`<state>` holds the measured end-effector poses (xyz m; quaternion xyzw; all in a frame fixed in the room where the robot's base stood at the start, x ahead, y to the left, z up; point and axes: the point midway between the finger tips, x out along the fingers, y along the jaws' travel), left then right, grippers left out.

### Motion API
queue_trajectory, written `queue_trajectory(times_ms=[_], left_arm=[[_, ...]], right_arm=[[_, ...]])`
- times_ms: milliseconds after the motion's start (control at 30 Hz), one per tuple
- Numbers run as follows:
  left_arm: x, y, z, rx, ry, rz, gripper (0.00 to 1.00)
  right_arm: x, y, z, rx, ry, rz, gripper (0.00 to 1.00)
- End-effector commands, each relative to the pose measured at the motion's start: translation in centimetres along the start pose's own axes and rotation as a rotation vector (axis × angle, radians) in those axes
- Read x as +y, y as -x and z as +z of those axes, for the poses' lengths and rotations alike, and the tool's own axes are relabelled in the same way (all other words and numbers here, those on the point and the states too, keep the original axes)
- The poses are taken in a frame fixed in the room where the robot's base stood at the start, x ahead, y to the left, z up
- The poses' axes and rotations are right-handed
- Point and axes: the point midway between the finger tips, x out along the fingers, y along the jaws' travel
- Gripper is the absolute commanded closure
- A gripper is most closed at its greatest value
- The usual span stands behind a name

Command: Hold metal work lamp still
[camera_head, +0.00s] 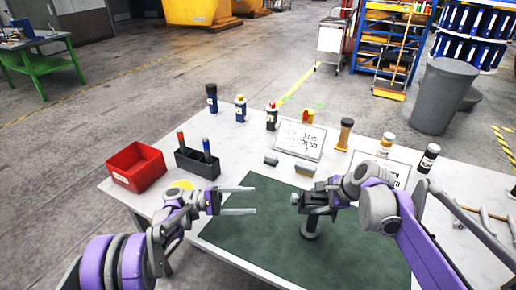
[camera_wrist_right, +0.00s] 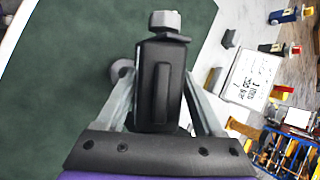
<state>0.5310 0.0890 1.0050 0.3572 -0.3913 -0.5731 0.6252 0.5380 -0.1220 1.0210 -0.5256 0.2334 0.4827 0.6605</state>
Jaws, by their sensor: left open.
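The metal work lamp (camera_head: 311,228) stands on the green mat (camera_head: 250,235), its dark round base showing below my right gripper. In the right wrist view the lamp's black body (camera_wrist_right: 162,85) with a grey knob at its end lies between the fingers. My right gripper (camera_head: 308,198) is shut on the lamp, a finger along each side; it also shows in the right wrist view (camera_wrist_right: 160,85). My left gripper (camera_head: 255,201) is open and empty above the mat, left of the lamp and pointing towards it. Part of the lamp is hidden by my right gripper.
A red bin (camera_head: 137,170) and a dark holder (camera_head: 197,164) with two markers stand at the left of the white table. Several bottles line the back edge around a printed sheet (camera_head: 300,138). The mat's front left is clear.

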Motion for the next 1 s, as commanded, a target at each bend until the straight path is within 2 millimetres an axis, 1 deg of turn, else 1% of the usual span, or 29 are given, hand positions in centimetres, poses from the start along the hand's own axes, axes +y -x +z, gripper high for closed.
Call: queue_trajectory(times_ms=[33, 100, 367, 467, 567, 800, 900, 1000], left_arm=[[0.0, 0.0, 0.0, 0.0, 0.0, 0.0, 0.29], [0.0, 0.0, 0.0, 0.0, 0.0, 0.0, 0.29], [0.0, 0.0, 0.0, 0.0, 0.0, 0.0, 0.29], [0.0, 0.0, 0.0, 0.0, 0.0, 0.0, 0.29], [0.0, 0.0, 0.0, 0.0, 0.0, 0.0, 0.29], [0.0, 0.0, 0.0, 0.0, 0.0, 0.0, 0.29], [0.0, 0.0, 0.0, 0.0, 0.0, 0.0, 0.29], [0.0, 0.0, 0.0, 0.0, 0.0, 0.0, 0.29]], right_arm=[[0.0, 0.0, 0.0, 0.0, 0.0, 0.0, 0.2], [0.0, 0.0, 0.0, 0.0, 0.0, 0.0, 0.1], [0.0, 0.0, 0.0, 0.0, 0.0, 0.0, 0.1], [0.0, 0.5, 0.0, 0.001, -0.001, 0.0, 0.1], [0.0, 1.8, 0.0, 0.001, -0.001, 0.001, 0.1], [0.0, 7.0, -0.1, 0.002, -0.003, -0.001, 0.1], [0.0, 8.9, -0.1, 0.002, -0.001, 0.0, 0.1], [0.0, 10.4, -0.1, 0.002, -0.002, 0.0, 0.1]])
